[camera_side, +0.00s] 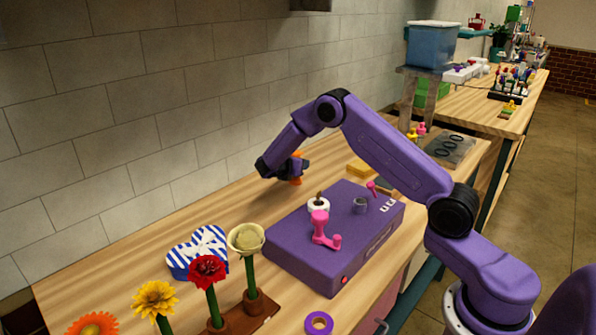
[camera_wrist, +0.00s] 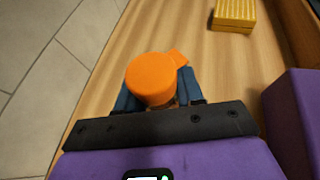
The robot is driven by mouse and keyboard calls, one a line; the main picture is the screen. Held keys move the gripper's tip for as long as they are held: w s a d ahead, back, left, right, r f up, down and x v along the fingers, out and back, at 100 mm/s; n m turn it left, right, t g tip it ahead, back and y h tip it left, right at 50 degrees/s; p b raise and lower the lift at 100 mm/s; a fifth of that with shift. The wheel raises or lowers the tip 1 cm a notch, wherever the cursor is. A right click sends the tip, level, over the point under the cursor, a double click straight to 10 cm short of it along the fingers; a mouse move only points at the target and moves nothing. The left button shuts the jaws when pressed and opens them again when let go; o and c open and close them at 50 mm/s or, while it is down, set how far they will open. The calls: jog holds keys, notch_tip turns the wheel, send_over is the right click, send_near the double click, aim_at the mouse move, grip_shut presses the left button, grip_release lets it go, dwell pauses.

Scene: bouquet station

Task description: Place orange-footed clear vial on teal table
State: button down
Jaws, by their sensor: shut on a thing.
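My gripper (camera_side: 296,167) is over the wooden bench near the tiled wall, behind the purple box. It is shut on an orange piece (camera_side: 299,158). In the wrist view the gripper (camera_wrist: 157,86) has its two blue fingers on either side of this orange piece (camera_wrist: 152,78), a round disc with a small tab. It appears to be the orange foot of the vial; I cannot make out a clear body, which is hidden. I cannot tell whether it touches the bench.
A purple box (camera_side: 290,245) with pink and white fittings stands right of the gripper. A yellow block (camera_wrist: 234,14) lies beyond it. Flowers, a striped heart box (camera_side: 197,252) and a purple tape ring (camera_side: 319,323) are in front. Bare wood lies along the wall.

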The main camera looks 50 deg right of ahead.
jog(key=shift+f, duration=1.15)
jog(key=shift+f, duration=0.15)
jog(key=c, duration=0.7)
grip_release()
jog(key=shift+s, duration=0.1)
jog(key=shift+a, duration=0.15)
jog(key=shift+v, duration=6)
